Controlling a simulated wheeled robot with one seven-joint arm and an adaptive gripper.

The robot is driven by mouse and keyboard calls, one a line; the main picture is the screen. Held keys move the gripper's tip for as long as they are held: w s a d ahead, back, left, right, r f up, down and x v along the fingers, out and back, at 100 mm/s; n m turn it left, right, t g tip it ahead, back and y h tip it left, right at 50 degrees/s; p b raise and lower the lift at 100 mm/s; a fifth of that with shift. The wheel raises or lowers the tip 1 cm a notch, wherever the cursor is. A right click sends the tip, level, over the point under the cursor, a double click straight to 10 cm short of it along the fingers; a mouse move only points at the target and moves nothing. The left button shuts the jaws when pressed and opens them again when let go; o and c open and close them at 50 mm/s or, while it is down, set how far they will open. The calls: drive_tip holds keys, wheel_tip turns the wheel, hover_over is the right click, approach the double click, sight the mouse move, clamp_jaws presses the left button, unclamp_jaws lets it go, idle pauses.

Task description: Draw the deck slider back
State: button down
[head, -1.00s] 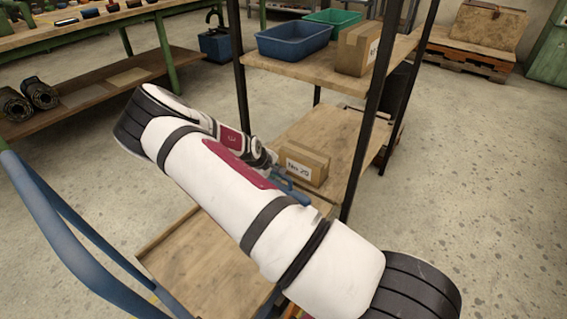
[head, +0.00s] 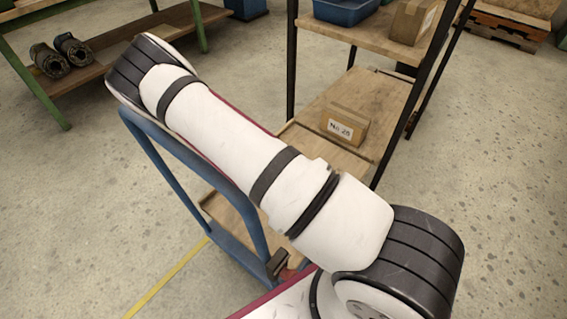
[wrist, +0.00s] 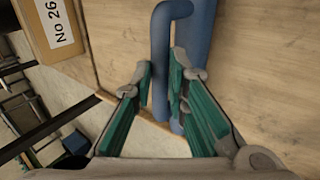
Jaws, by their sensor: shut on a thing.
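My gripper (wrist: 161,70) shows in the wrist view with its green-padded fingers closed around a blue bar handle (wrist: 160,95). The handle stands against a pale wooden deck (wrist: 265,75) that fills much of the wrist view. In the head view the lower wooden deck (head: 372,100) of the rack carries a cardboard box (head: 344,126) labelled No 26. The box also shows at the upper left of the wrist view (wrist: 50,28). My white arm crosses the head view and hides my gripper and the handle there.
A trolley with a blue hoop frame (head: 172,142) and a wooden bed (head: 222,217) stands close to my arm. The rack's dark posts (head: 291,60) rise beside the deck. A blue bin (head: 345,10) is on the upper shelf. Open concrete floor lies to the right.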

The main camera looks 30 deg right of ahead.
drive_tip(key=shift+s+a+f, duration=0.1)
drive_tip(key=shift+a, duration=0.05)
drive_tip(key=c, duration=1.6)
unclamp_jaws()
drive_tip(key=shift+o, duration=0.2)
drive_tip(key=v, duration=0.7)
drive_tip(key=shift+r, duration=0.25)
